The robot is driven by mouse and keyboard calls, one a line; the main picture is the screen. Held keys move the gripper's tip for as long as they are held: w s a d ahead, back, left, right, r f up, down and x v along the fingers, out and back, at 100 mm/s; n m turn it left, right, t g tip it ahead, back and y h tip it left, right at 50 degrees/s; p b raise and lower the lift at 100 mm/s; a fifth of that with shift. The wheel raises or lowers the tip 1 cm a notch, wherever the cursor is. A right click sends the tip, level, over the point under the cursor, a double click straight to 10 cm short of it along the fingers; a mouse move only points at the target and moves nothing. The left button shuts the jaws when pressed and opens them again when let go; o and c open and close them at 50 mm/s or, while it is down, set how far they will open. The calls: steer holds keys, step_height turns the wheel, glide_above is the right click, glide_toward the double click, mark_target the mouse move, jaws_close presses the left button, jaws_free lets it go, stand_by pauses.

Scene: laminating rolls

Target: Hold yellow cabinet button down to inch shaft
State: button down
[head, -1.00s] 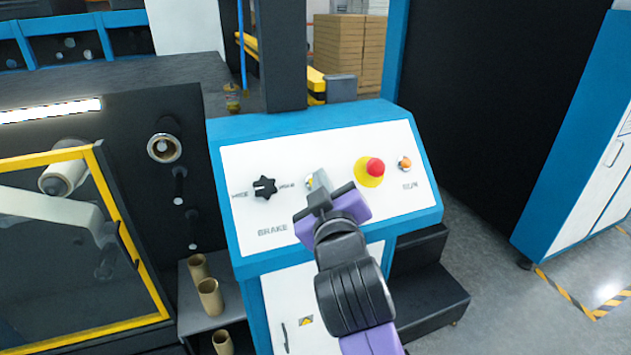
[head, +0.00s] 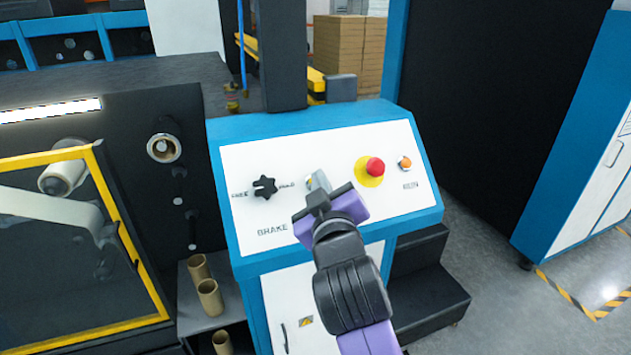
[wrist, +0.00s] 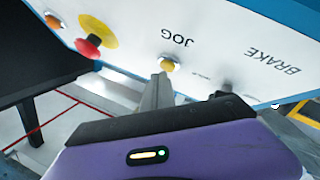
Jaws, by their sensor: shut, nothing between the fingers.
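The yellow button (wrist: 168,65) sits on the white cabinet panel (wrist: 215,25) beside the JOG label in the wrist view. In the head view only a sliver of the yellow button (head: 309,183) shows beside my fingers. My gripper (wrist: 160,80) is shut and empty, its fingertips right at the button's edge in the wrist view. It also shows in the head view (head: 319,180), reaching over the panel from below. I cannot tell whether the tips touch the button or whether it is pressed.
A red emergency button (head: 375,167) on a yellow base and an orange button (head: 404,163) sit to the right. A black star knob (head: 264,187) sits to the left, above BRAKE. Cardboard tubes (head: 209,297) stand on a shelf at lower left.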

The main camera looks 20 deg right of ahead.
steer(key=shift+w+f, duration=0.25)
steer(key=shift+f, duration=0.05)
stand_by(1.6)
steer(key=shift+r, duration=0.15)
steer(key=shift+s+r+p, duration=0.45)
steer(key=shift+s, duration=0.1)
steer(key=shift+s+r+p, duration=1.75)
steer(key=shift+r+p, duration=0.05)
